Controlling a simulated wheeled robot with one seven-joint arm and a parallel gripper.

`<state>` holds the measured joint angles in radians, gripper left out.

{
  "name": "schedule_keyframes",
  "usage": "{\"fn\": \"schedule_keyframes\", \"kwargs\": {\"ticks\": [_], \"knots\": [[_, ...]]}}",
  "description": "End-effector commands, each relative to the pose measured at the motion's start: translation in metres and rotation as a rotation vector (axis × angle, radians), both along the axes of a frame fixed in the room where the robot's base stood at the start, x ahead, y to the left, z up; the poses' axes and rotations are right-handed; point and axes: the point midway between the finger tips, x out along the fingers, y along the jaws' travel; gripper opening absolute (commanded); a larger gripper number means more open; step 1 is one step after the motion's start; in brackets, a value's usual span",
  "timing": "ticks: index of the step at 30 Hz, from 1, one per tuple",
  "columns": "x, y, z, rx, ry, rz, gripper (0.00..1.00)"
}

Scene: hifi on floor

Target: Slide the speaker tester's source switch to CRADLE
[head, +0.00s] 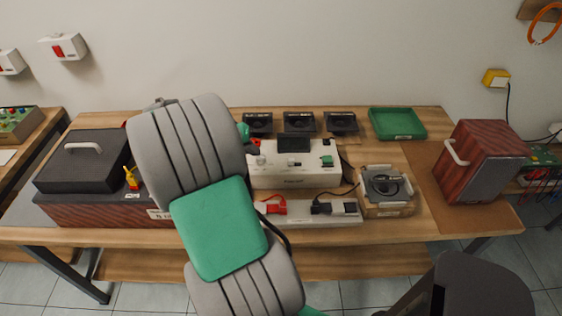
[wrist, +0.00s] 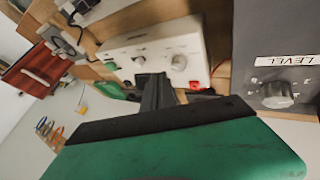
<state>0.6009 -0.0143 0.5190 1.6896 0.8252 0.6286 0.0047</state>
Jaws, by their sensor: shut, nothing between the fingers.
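The speaker tester (head: 285,179) is a white box in the middle of the bench. It has a small dark screen (head: 293,143) on top, a knob at its left and a green part at its right. In the wrist view the tester (wrist: 160,50) lies beyond my fingers, with a round knob (wrist: 178,62) and a small black part (wrist: 140,60), possibly the source switch. Its position and lettering are too small to read. I cannot tell contact.
A dark grey box with a LEVEL knob (wrist: 277,95) stands close at right in the wrist view. Several black speakers (head: 299,122) and a green tray (head: 397,123) stand behind the tester. A red-brown speaker cabinet (head: 482,160) stands at right. A strip with red and black clips (head: 337,208) lies in front.

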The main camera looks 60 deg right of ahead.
Motion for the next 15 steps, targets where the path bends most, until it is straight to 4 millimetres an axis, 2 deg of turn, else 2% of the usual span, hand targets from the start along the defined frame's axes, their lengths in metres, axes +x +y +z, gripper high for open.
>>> {"fn": "schedule_keyframes", "kwargs": {"ticks": [9, 15], "knots": [[0.0, -0.001, -0.001, 0.001, 0.0, 0.001, 0.0], [-0.008, -0.015, -0.022, 0.003, 0.002, 0.0, 0.0]]}}
